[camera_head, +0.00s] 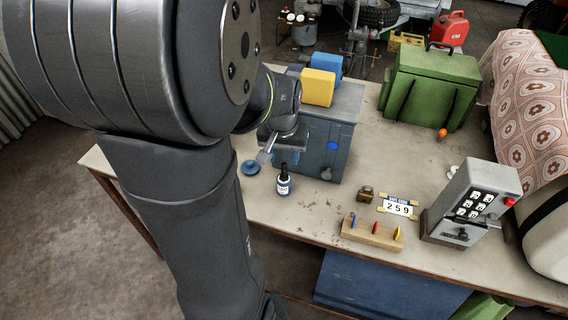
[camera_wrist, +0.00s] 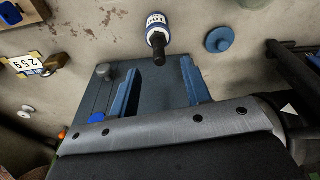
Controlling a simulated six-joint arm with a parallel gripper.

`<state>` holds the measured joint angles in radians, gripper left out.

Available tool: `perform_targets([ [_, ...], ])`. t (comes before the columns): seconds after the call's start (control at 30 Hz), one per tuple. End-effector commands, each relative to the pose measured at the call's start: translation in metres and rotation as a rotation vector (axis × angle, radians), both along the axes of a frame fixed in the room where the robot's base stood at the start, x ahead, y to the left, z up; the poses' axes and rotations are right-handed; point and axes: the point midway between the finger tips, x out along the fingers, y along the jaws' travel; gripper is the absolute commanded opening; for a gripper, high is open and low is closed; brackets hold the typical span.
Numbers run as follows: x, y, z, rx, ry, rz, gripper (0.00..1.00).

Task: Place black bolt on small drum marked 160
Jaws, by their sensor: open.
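A small dark blue container with a white label and a black top (camera_head: 284,182) stands on the table in front of the blue-grey box. It also shows in the wrist view (camera_wrist: 156,32), just beyond my fingertips; its label may read 160, but the digits are too small to be sure. I cannot tell whether its black top is a separate bolt. I see no other clear black bolt. My gripper (camera_wrist: 158,72) is open, with two blue fingers apart and nothing between them. In the head view my arm hides part of the area around it.
The blue-grey box (camera_head: 314,130) carries yellow (camera_head: 318,87) and blue blocks. A blue disc (camera_head: 250,168) lies left of the container. A padlock (camera_head: 366,193), 259 plate (camera_head: 397,205), wooden rack (camera_head: 371,233) and keypad unit (camera_head: 472,203) stand to the right. A green chest (camera_head: 430,85) is behind.

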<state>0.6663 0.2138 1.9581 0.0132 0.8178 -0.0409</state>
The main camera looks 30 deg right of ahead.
Motion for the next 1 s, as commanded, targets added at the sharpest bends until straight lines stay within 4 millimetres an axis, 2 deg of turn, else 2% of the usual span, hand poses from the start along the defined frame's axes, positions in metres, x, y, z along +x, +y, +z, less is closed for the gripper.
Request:
perform_targets([
  [0.03,0.0,0.0,0.012,-0.004,-0.005,0.0,0.44],
  [0.2,-0.004,0.003,0.039,-0.002,-0.003,0.0,0.44],
  [0.4,-0.007,0.004,0.054,-0.001,-0.001,0.0,0.44],
  [0.8,-0.007,0.005,0.054,0.001,0.001,0.0,0.44],
  [1.0,-0.005,0.003,0.035,0.003,0.004,0.0,0.44],
])
